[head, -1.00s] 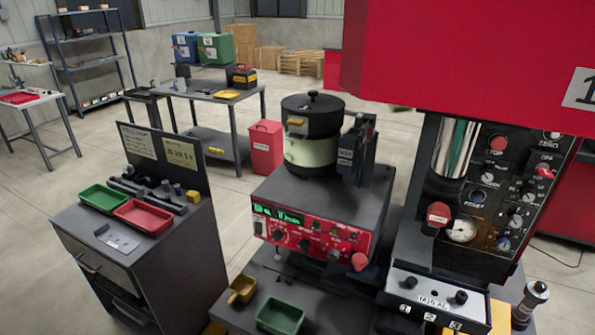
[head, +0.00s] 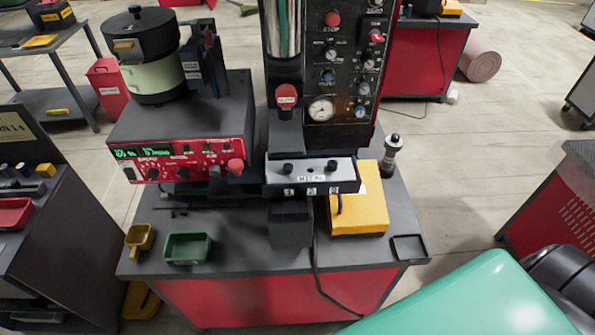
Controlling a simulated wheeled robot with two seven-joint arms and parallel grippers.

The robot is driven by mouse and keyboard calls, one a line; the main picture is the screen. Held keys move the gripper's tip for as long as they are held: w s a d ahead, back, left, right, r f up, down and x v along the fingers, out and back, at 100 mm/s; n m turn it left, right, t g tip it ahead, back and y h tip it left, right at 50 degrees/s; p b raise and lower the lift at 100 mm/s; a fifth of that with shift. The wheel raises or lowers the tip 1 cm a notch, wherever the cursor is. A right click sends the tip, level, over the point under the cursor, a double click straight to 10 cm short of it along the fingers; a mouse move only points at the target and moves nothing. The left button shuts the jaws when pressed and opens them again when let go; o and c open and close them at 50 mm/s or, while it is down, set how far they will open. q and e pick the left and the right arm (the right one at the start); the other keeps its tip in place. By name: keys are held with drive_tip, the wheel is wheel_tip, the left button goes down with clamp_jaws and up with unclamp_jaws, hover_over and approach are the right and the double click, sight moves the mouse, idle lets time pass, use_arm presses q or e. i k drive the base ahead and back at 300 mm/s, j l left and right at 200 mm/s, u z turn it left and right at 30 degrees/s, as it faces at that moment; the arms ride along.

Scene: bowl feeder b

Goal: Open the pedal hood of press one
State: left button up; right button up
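Press one is the dark column with a control panel (head: 340,65) on the bench; its gauge (head: 321,109) and a red knob (head: 286,97) face me. No pedal hood can be made out for certain. A yellow object (head: 140,303) lies low on the floor by the bench's left side, partly cut off; I cannot tell what it is. A black cable hangs from the press over the bench's front edge. Neither of my grippers is in view. A green and black link, probably of my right arm, fills the lower right corner.
The bench (head: 235,256) also holds a bowl feeder (head: 152,82), a yellow box (head: 358,212), a green tray (head: 188,248) and a small yellow scoop (head: 139,240). A dark cabinet (head: 50,240) stands to the left.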

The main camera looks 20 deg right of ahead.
sight(366, 211)
drive_tip(key=z, duration=1.25)
